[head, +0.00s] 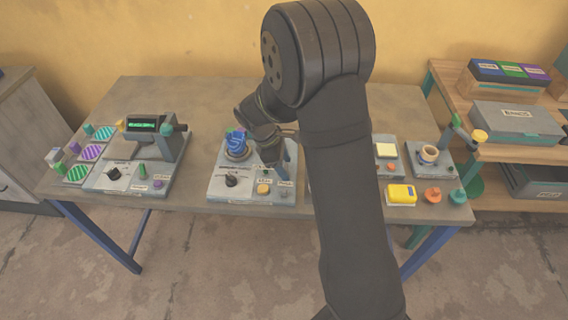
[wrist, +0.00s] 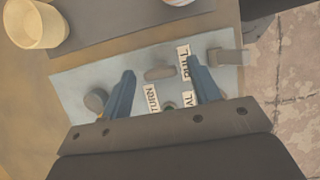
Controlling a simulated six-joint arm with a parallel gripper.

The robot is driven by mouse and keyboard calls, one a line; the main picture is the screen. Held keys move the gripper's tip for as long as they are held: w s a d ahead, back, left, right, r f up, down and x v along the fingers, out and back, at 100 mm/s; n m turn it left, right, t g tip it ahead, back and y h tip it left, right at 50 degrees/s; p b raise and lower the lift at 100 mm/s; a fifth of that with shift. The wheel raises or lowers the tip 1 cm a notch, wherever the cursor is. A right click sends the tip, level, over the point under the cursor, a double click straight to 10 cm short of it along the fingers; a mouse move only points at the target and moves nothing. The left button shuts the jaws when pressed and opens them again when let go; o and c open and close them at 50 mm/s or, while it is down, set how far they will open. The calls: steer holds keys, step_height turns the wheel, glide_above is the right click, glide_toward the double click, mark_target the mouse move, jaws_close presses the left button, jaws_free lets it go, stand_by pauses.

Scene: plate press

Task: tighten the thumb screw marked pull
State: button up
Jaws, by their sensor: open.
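My gripper (wrist: 160,68) is open and empty, its two blue fingers spread over a pale panel (wrist: 70,78). A label reading PULL (wrist: 184,60) lies by the tip of the right finger in the wrist view. A grey thumb screw (wrist: 229,57) with a flat head sits just right of that label, outside the fingers. In the head view my gripper (head: 283,172) points down over the middle panel (head: 220,196), and the grey screw (head: 284,190) shows near its front right corner. I see no contact with the screw.
A grey oval knob (wrist: 160,73) lies between the fingers, near a label reading TURN (wrist: 152,98). Another round grey knob (wrist: 96,101) is by the left finger. A beige cup (wrist: 36,22) stands at upper left. A yellow knob (head: 263,189) sits beside the screw.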

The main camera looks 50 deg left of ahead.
steer(key=c, duration=1)
steer(key=shift+m, duration=0.3)
steer(key=m, duration=0.2)
steer(key=m+g+h, duration=0.1)
steer(key=m, duration=0.1)
steer(key=shift+w+a+g, duration=0.1)
steer(key=shift+w+g, duration=0.05)
steer(key=shift+g, duration=0.15)
steer(key=m+g, duration=0.1)
steer(key=m, duration=0.4)
steer(key=shift+w+g, duration=0.1)
steer(key=shift+g, duration=0.3)
steer(key=m, duration=0.2)
steer(key=m+g, duration=0.1)
steer(key=m, duration=0.1)
steer(key=shift+w+g, duration=0.15)
steer(key=shift+g, duration=0.15)
steer(key=shift+m+g+y, duration=0.5)
steer(key=shift+m+g, duration=0.1)
steer(key=shift+m, duration=1.5)
